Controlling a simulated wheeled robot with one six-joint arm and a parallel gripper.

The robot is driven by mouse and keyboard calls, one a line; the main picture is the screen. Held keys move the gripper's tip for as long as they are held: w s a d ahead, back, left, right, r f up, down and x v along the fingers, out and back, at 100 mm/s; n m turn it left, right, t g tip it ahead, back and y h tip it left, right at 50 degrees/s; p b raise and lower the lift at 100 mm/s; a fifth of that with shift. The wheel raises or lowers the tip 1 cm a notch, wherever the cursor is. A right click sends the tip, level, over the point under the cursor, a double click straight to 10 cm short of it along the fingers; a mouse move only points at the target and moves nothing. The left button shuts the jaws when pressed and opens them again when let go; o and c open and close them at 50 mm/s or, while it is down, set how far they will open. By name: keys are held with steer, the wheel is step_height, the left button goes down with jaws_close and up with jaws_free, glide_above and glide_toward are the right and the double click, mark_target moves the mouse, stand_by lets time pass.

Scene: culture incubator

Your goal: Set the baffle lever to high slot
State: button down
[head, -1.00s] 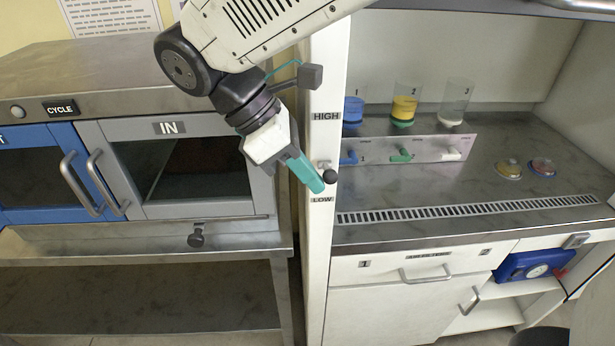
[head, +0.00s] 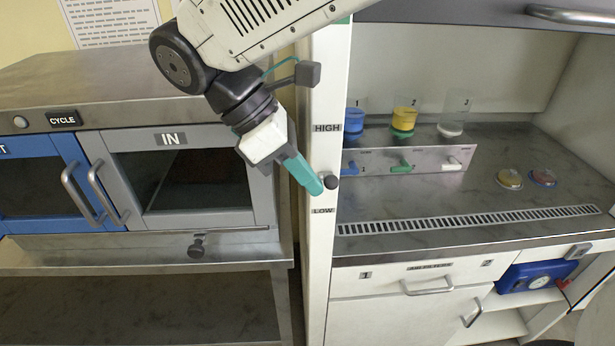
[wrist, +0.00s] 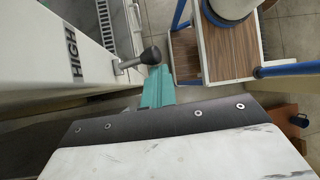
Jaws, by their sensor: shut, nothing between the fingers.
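The baffle lever is a short stem with a round black knob (head: 331,182) on the white post of the hood. It stands between the HIGH label (head: 327,127) above and the LOW label (head: 322,210) below, nearer to LOW. My gripper (head: 315,187) has teal fingers, shut and empty, with tips just left of and slightly below the knob. In the wrist view the knob (wrist: 150,55) and its stem stand close to the teal fingertips (wrist: 158,86). I cannot tell whether they touch. The HIGH label (wrist: 71,52) is also visible there.
The white post (head: 318,260) separates the incubator (head: 170,180) on the left from the hood. The hood's worktop (head: 440,195) holds coloured cups, a switch panel (head: 410,160) and two small dishes. In the wrist view a wooden-shelved cart (wrist: 225,55) stands beyond the fingers.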

steer(key=v, duration=0.7)
steer(key=shift+r, duration=0.2)
steer(key=shift+a, duration=0.2)
